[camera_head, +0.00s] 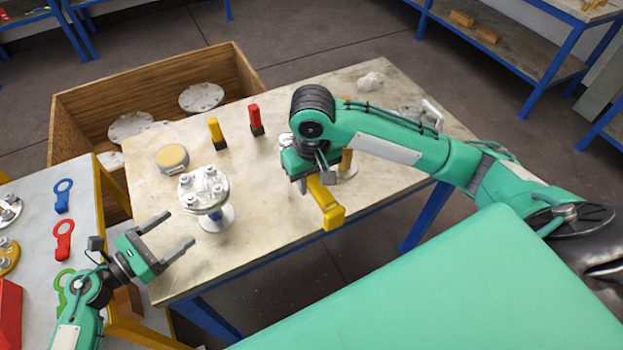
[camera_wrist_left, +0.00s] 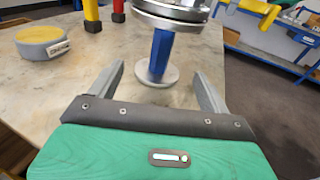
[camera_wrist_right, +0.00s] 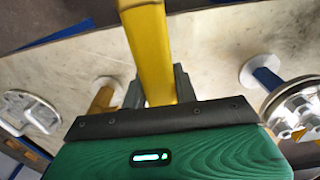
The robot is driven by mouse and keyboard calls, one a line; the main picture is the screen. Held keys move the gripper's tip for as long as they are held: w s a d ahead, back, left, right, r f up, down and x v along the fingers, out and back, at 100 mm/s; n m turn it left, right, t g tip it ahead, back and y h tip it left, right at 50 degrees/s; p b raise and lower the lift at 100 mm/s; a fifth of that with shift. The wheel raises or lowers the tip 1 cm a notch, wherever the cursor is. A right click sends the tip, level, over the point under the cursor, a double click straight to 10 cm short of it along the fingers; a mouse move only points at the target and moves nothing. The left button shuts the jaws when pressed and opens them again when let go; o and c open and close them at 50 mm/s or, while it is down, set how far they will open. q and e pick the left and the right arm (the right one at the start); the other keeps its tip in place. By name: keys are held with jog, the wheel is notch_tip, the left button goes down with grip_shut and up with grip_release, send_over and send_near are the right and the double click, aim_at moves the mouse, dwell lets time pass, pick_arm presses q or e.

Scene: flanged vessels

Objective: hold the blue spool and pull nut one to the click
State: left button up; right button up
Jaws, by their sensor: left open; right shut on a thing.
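The blue spool stands upright on the table; its round flange (camera_head: 204,188) with several nuts shows in the head view. Its blue stem (camera_wrist_left: 161,52) shows in the left wrist view, and it also shows in the right wrist view (camera_wrist_right: 268,78). My left gripper (camera_head: 180,229) is open and empty, left of and in front of the spool; in its wrist view the stem lies beyond and between the fingers, apart from them. My right gripper (camera_head: 314,184) is shut on a yellow tool (camera_head: 326,205), held to the right of the spool. I cannot tell which nut is nut one.
A second spool with a yellow stem (camera_head: 347,164) stands partly behind my right arm. A yellow post (camera_head: 215,131), a red post (camera_head: 255,118) and a round tin (camera_head: 172,158) stand behind the blue spool. A wooden crate (camera_head: 215,68) lies beyond. Ring spanners lie on the left table.

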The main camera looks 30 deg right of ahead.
pick_arm(q)
jog(key=shift+d+r, duration=0.1)
jog(key=shift+d, duration=0.45)
pick_arm(e)
jog(key=shift+s+r, duration=0.15)
jog(key=shift+r, duration=0.2)
pick_arm(q)
jog(key=p+x, duration=0.1)
jog(key=x, duration=0.3)
jog(key=shift+w+d, duration=0.2)
jog(key=shift+d, duration=0.15)
pick_arm(e)
jog(key=shift+r, duration=0.5)
pick_arm(q)
jog(key=shift+b+x, duration=0.45)
jog(key=shift+x, duration=1.55)
pick_arm(e)
jog(key=shift+f, duration=0.6)
pick_arm(q)
jog(key=c, duration=1.4)
jog(key=shift+c, duration=0.2)
